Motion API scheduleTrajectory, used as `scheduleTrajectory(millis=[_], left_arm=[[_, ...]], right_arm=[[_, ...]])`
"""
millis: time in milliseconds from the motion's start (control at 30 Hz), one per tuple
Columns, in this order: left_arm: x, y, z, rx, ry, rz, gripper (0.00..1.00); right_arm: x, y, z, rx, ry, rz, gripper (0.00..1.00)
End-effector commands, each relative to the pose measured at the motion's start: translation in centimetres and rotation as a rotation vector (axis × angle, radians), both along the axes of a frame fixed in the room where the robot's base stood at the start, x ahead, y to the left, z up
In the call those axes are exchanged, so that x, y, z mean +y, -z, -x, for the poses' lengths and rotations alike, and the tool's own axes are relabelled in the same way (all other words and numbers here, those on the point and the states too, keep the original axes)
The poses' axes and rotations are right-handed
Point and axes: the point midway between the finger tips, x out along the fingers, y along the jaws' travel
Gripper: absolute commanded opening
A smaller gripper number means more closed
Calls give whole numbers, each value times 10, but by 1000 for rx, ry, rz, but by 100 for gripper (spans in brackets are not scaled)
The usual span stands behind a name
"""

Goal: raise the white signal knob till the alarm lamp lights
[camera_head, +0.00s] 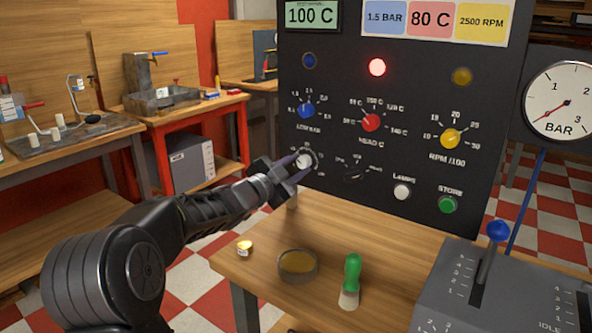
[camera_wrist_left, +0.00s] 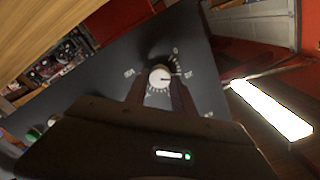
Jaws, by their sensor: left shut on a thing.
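The white signal knob (camera_head: 304,160) is at the lower left of the dark control panel (camera_head: 330,200). My left gripper (camera_head: 297,165) is at the panel with its fingers shut on this knob. In the left wrist view the white knob (camera_wrist_left: 159,77) sits between the two fingertips of my left gripper (camera_wrist_left: 160,88), with a printed scale around it. The alarm lamp (camera_head: 377,67) at the top middle of the panel glows red. The blue lamp (camera_head: 309,60) and the amber lamp (camera_head: 462,76) beside it look dark. My right gripper is not in view.
Blue (camera_head: 306,110), red (camera_head: 371,123) and yellow (camera_head: 450,139) knobs sit above. A white button (camera_head: 402,191) and a green button (camera_head: 447,204) are lower right. A brown dish (camera_head: 298,265) and a green-handled tool (camera_head: 351,280) stand on the wooden table (camera_head: 325,232). A lever box (camera_head: 450,290) stands right.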

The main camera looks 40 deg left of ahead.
Motion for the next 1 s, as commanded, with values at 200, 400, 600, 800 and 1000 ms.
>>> scheduleTrajectory(millis=[200, 400, 600, 800, 1000], left_arm=[[0, 0, 0, 1, 0, -2, 0], [0, 0, 0, 1, 0, -1, 38], [0, 0, 0, 1, -1, 0, 52], [0, 0, 0, 0, 0, 0, 52], [0, 0, 11, 0, -1, -1, 52]], right_arm=[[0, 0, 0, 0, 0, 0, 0], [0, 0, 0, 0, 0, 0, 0], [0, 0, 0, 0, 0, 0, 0], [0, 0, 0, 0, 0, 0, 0], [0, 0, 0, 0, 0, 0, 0]])
